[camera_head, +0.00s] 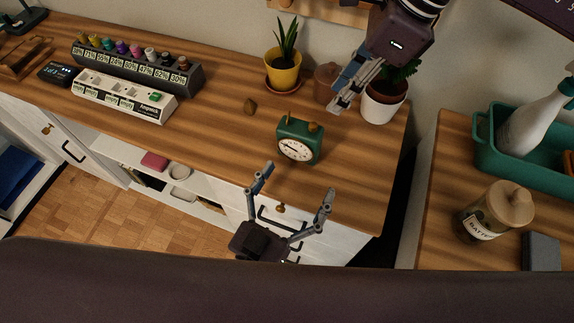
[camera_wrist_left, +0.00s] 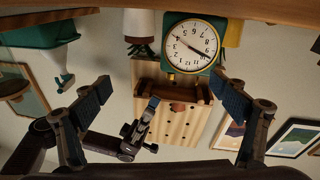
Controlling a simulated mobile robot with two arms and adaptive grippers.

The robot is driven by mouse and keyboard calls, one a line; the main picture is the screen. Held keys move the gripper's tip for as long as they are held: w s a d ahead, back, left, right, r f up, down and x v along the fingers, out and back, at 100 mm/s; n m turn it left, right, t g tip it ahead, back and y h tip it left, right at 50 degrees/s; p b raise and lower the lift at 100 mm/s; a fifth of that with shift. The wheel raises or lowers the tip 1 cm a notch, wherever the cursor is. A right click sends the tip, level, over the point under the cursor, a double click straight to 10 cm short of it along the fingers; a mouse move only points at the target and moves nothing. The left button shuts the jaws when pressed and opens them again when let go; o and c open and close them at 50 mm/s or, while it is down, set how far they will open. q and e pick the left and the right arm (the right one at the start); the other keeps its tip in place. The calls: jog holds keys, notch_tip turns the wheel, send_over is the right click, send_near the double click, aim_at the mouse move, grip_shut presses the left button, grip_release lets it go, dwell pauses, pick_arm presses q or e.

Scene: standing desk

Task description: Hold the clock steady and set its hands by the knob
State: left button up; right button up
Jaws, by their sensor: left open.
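The green alarm clock (camera_head: 298,142) stands upright near the front of the wooden desk, its white dial facing my left gripper. In the left wrist view the clock (camera_wrist_left: 192,45) appears upside down at the top, with dark hands on a numbered dial. My left gripper (camera_head: 295,185) is open and empty in front of the clock, its fingers apart and not touching it. My right gripper (camera_head: 341,104) is above the desk, behind and right of the clock, apart from it. Its fingers look close together, but their gap is unclear. The knob is hidden in both views.
A yellow plant pot (camera_head: 283,76) and a white plant pot (camera_head: 383,104) stand at the back. A white labelled tray (camera_head: 120,100) is farther left. The desk's right edge is close by.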

aim_at(296, 149)
pick_arm(q)
jog(key=w+y, duration=0.1)
jog(key=w+a+f+y, duration=0.1)
jog(key=w, duration=0.1)
jog(key=w+a+y, duration=0.1)
jog(key=shift+w+a+f, duration=0.2)
jog(key=shift+f, duration=0.2)
jog(key=x, duration=0.7)
jog(key=shift+w+d+f, duration=0.1)
jog(key=shift+w+f, duration=0.05)
pick_arm(e)
jog(key=shift+a, duration=0.1)
pick_arm(q)
jog(key=c, duration=1.5)
pick_arm(e)
jog(key=shift+o, duration=0.3)
jog(key=shift+w+d+r+n+g, duration=0.3)
jog(key=shift+w+r+n, duration=0.25)
jog(key=shift+n, duration=0.25)
jog(key=shift+n+g+y, duration=0.3)
jog(key=shift+n, duration=0.6)
jog(key=x, duration=1)
jog(key=shift+w+d+f, duration=0.1)
jog(key=shift+f, duration=0.3)
